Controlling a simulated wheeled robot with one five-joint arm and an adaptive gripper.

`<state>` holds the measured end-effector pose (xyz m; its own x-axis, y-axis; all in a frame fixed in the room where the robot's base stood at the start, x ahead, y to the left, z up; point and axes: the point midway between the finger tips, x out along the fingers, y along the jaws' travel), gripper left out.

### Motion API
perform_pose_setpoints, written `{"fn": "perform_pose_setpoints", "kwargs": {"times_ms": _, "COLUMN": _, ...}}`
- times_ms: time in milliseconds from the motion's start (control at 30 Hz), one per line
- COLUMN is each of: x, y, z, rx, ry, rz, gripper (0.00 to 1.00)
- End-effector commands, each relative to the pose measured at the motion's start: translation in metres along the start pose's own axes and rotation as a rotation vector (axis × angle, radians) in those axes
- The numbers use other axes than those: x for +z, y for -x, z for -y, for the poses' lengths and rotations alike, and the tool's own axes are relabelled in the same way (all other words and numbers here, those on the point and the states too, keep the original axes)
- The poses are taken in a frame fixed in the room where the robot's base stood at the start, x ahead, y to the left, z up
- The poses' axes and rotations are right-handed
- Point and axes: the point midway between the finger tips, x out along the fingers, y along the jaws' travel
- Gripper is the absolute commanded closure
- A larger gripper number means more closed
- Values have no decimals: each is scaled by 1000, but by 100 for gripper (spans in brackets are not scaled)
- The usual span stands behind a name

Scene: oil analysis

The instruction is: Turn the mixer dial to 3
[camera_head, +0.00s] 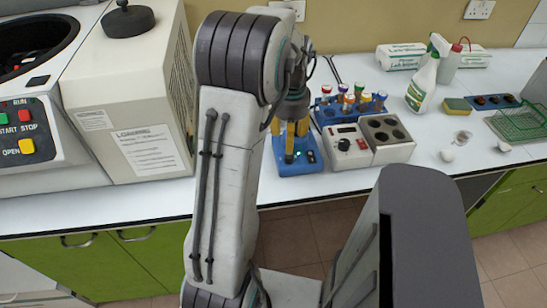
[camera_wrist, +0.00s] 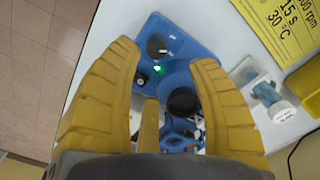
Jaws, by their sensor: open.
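The mixer is a small blue device (camera_head: 297,166) on the white bench in the head view, with a lit green light on its front. In the wrist view its blue body (camera_wrist: 190,38) carries a round black dial (camera_wrist: 157,46) with a white mark; the dial numbers cannot be read. A smaller black control (camera_wrist: 141,79) sits near the light, and a round black part (camera_wrist: 183,102) lies further back. My yellow-fingered gripper (camera_head: 289,145) is over the mixer. In the wrist view my gripper (camera_wrist: 164,56) is open, its fingers spread either side of the mixer, apart from the dial.
Tubes with coloured caps (camera_head: 348,101) stand behind. A large white machine (camera_head: 130,100) stands left. A clear vial (camera_wrist: 275,102) and yellow sign (camera_wrist: 280,25) are near my gripper.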

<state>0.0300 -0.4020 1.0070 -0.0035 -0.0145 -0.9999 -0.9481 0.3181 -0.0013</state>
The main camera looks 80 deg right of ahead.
Motion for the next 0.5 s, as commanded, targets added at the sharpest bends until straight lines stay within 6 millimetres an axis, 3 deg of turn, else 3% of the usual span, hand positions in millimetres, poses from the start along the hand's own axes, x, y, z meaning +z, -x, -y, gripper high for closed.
{"fn": "perform_pose_setpoints", "kwargs": {"times_ms": 267, "x": 4, "y": -5, "z": -1, "rx": 4, "ry": -75, "rz": 15, "gripper": 47}}
{"fn": "perform_pose_setpoints", "kwargs": {"times_ms": 500, "x": 5, "y": -32, "z": -1, "rx": 5, "ry": -82, "rz": 17, "gripper": 47}}
